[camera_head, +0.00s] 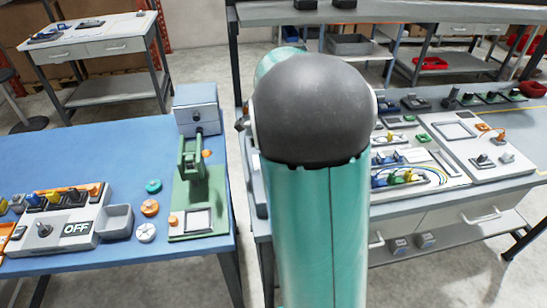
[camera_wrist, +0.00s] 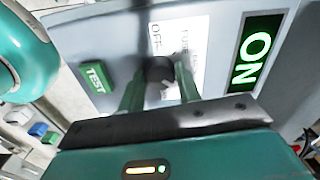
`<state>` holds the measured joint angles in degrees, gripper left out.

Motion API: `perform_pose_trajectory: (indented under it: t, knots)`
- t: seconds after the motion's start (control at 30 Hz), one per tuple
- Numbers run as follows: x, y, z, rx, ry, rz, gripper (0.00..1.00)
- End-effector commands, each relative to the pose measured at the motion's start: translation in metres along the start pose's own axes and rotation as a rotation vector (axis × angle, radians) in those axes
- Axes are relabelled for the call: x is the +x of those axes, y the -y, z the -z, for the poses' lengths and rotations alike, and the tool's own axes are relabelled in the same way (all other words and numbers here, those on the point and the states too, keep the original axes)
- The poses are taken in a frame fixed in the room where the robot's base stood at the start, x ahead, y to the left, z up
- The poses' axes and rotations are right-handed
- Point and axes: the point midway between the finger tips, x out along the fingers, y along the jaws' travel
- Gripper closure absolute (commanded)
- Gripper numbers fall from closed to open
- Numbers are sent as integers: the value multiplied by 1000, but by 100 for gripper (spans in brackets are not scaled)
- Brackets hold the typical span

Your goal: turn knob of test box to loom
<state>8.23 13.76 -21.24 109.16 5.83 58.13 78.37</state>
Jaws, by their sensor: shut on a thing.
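The test box (camera_wrist: 110,40) fills much of the wrist view, a grey panel with a green TEST button (camera_wrist: 95,78) at left. A lit green ON display (camera_wrist: 256,50) is at right. Its dark knob (camera_wrist: 158,68) sits in the middle, below a white label (camera_wrist: 175,30) with OFF readable; the other label words are partly hidden and too blurred to read. My gripper (camera_wrist: 160,82) is shut on the knob, a green finger on each side. The knob's pointer direction cannot be told. In the head view my arm hides the gripper and the knob.
A blue table (camera_head: 90,150) at left holds a green press (camera_head: 192,190), a grey box with an OFF sign (camera_head: 62,232) and round parts. Right of my arm, a bench carries a white panel (camera_head: 455,125) and several connectors. A gap of floor separates the two tables.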

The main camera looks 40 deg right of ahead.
Motion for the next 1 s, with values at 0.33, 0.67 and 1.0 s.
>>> perform_pose_trajectory:
  t: [0.33, 0.67, 1.0]
  knots:
    - [-2, 1, 1, 92, 0, 5, 89]
    - [-2, 1, 1, 97, -1, 5, 89]
    - [-1, 0, 1, 95, 0, 2, 45]
